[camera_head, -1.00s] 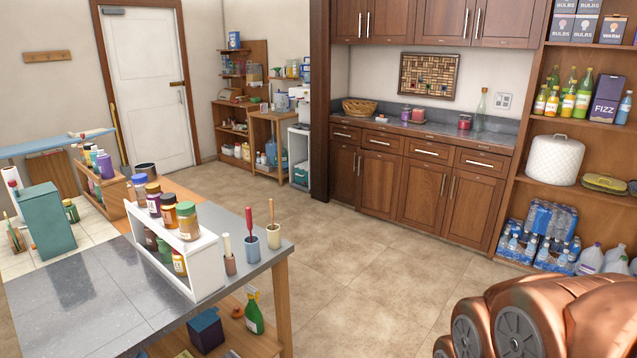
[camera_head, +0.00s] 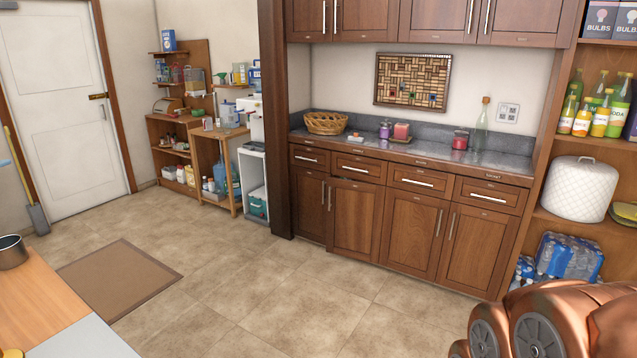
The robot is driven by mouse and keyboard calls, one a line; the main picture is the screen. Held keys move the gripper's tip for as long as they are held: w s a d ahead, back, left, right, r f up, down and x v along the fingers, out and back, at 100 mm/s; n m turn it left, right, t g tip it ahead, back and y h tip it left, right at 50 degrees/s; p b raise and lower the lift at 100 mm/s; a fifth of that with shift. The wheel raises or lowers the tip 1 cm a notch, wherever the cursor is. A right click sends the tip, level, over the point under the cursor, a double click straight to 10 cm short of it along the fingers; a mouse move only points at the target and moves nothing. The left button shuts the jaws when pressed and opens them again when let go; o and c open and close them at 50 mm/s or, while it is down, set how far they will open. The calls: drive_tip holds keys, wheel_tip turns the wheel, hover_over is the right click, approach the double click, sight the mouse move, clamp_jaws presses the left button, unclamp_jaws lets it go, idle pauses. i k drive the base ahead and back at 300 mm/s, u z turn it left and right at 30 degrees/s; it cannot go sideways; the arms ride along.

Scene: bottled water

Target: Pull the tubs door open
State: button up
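Wooden lower cabinet doors stand under the grey counter (camera_head: 455,157). They are a far left door (camera_head: 307,205), a second door (camera_head: 356,222), a third door (camera_head: 410,232) and a right door (camera_head: 472,250), with upright metal handles. The second door seems to stand slightly proud of its neighbours; I cannot tell for sure whether it is ajar. The others look shut. Upper cabinet doors (camera_head: 365,18) are shut. No tubs show behind any door, and no label tells which one is the tubs door. My gripper is out of view; only my copper-coloured arm shows at lower right.
Open tiled floor (camera_head: 290,300) lies before the cabinets. A brown mat (camera_head: 120,278) lies left. A table corner (camera_head: 40,305) with a dark pot (camera_head: 12,252) is at lower left. Shelves (camera_head: 553,110) with bottles stand right. A white door (camera_head: 65,110) is at far left.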

sight(356, 210)
drive_tip(key=u, duration=0.15)
drive_tip(key=i, duration=2.15)
drive_tip(key=u, duration=0.7)
drive_tip(key=i, duration=1.85)
drive_tip(key=u, duration=0.35)
